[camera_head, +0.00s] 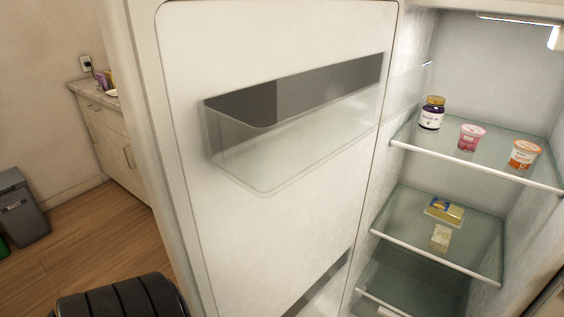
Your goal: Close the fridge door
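The fridge door (290,210) stands open and fills the middle of the head view, its inner side facing me. It has a clear bin (300,130) in its upper part and part of another bin low down. The fridge interior (490,65) is open to the right, with lit walls and glass shelves (425,213). A black ribbed part at the bottom left looks like part of my arm. Neither gripper's fingers show in this view.
A jar (432,113), a pink cup (471,137) and an orange cup (524,154) stand on the upper shelf. Small packages (444,212) lie below. Left are a counter (105,130), a grey waste bin (20,208) and clear wooden floor (95,245).

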